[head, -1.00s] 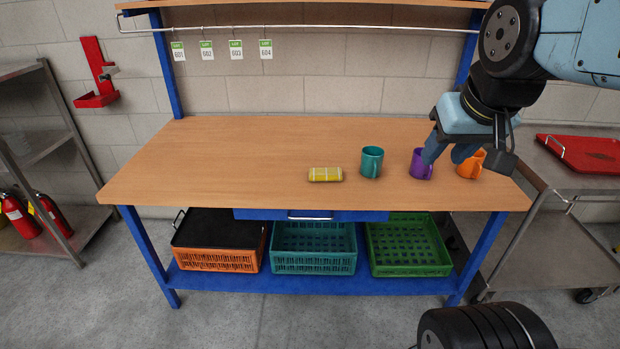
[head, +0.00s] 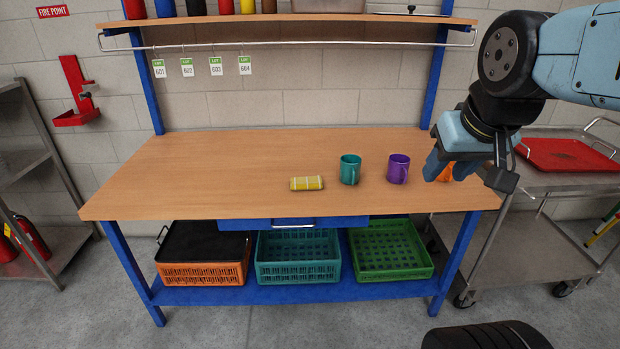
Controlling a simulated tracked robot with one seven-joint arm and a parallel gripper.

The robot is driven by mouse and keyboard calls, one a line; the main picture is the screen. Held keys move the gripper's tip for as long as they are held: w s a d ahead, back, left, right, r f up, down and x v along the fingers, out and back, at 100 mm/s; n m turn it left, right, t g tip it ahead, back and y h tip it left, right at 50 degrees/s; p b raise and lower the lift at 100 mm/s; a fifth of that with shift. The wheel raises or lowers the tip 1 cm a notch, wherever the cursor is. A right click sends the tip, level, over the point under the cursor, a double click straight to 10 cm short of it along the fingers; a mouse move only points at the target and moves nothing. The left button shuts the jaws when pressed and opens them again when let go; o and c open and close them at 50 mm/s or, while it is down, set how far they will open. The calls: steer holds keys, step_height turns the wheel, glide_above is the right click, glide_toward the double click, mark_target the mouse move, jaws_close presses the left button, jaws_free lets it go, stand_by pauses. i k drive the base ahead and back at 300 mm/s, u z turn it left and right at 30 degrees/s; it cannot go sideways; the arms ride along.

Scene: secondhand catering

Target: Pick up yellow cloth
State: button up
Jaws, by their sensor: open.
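The yellow cloth (head: 307,183) is a small folded bundle with pale lines. It lies on the wooden tabletop (head: 220,170), near the front edge and right of the middle. My gripper (head: 464,178) is at the right end of the table, well to the right of the cloth. Its fingers point down and are open, with nothing seen held. It partly hides an orange mug (head: 446,173).
A teal mug (head: 350,169) stands just right of the cloth, and a purple mug (head: 398,168) stands farther right. The tabletop left of the cloth is clear. A shelf (head: 290,19) and rail (head: 300,46) run above the table. A steel trolley (head: 545,185) with a red tray (head: 570,154) stands at right.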

mark_target(309, 182)
steer(key=i, duration=0.85)
steer(key=u, duration=0.05)
